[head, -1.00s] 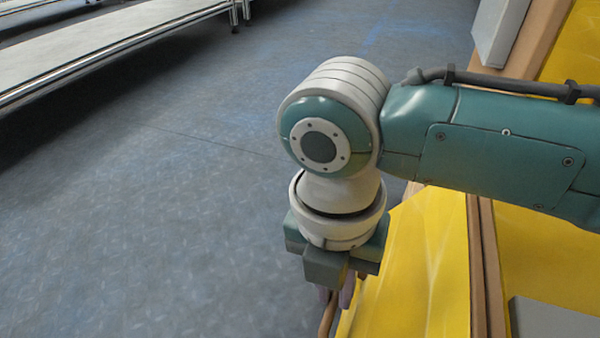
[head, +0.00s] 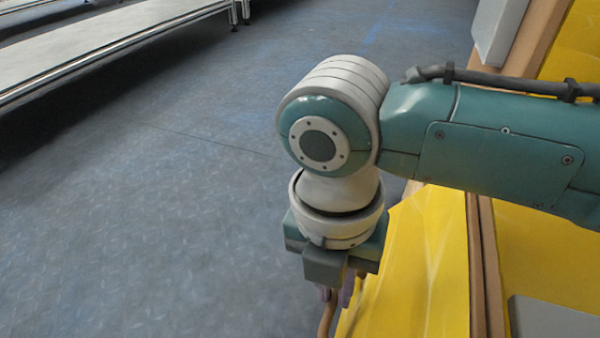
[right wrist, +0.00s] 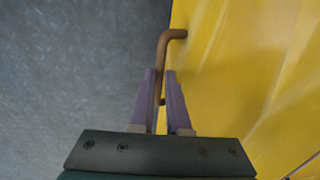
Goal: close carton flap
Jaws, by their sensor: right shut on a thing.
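A yellow panel (head: 425,265) stands at the lower right of the head view, and its yellow face fills the right side of the right wrist view (right wrist: 245,75). A bent brown handle (right wrist: 163,50) sticks out from the panel's edge. It also shows at the bottom of the head view (head: 327,318). My right gripper (head: 336,296) points down beside the panel. Its purple fingers are shut on the handle, as the right wrist view shows (right wrist: 160,82). The lower end of the handle is partly hidden between the fingers. My left gripper is not in view.
A brown edge strip (head: 487,275) borders the panel, with more yellow surface and a grey plate (head: 550,320) to its right. A grey box (head: 498,30) is at the upper right. A long low table (head: 90,45) stands at the upper left. The grey floor (head: 150,220) between is clear.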

